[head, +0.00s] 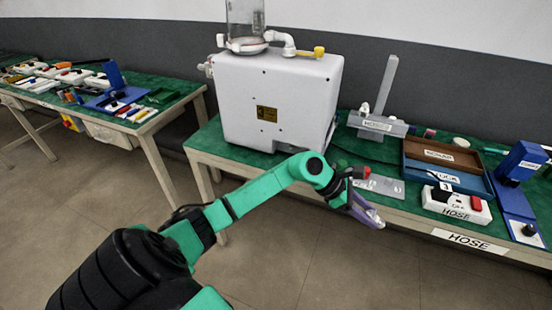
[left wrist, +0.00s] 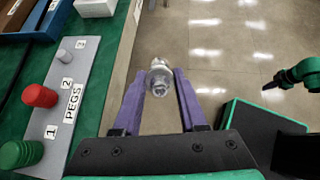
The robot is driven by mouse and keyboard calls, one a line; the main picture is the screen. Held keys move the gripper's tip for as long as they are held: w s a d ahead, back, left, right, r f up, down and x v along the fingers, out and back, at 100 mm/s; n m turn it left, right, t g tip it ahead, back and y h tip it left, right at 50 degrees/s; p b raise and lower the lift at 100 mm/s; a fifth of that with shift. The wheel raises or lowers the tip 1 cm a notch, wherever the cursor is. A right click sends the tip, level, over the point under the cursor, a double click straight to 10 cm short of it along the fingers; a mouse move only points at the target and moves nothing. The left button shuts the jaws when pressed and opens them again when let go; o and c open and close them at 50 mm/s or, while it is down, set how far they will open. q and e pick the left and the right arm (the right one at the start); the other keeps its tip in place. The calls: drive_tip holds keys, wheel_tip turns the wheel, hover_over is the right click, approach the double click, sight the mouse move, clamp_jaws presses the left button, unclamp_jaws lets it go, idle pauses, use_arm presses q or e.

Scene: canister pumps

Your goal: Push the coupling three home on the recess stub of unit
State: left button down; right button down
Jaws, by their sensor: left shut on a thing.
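My left gripper (head: 376,221) hangs in front of the table edge. Its purple fingers, also in the left wrist view (left wrist: 160,82), are shut on a clear, silvery coupling (left wrist: 159,77) held between the tips over the floor. In the head view the coupling is a small pale shape and its details cannot be made out. The unit (head: 275,100) is a white box with a clear canister (head: 246,22) on top, standing on the green table left of the gripper, well apart from it. I cannot make out a recess stub on its visible faces.
A grey PEGS plate (left wrist: 84,85) with green, red and grey pegs lies near the table edge. A brown-and-blue tray (head: 440,165), a white HOSE box (head: 457,205) and a grey stand (head: 380,122) stand to the right. Floor before the table is clear.

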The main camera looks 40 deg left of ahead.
use_arm(q)
drive_tip(key=s+a+n+t+y+p, duration=0.1)
drive_tip(key=a+n+t+y, duration=0.5)
drive_tip(key=a, duration=0.7)
drive_tip(key=s+a+n+t+y+p, duration=0.1)
drive_tip(key=s+a+n+t+y, duration=0.2)
drive_tip(key=a, duration=1.1)
drive_tip(key=n+t+y, duration=0.3)
drive_tip(key=n+y, duration=0.3)
drive_tip(key=n, duration=0.1)
drive_tip(key=shift+s+r, duration=0.25)
drive_tip(key=shift+a, duration=0.1)
drive_tip(key=shift+b+x, duration=0.9)
drive_tip(key=shift+x, duration=2.25)
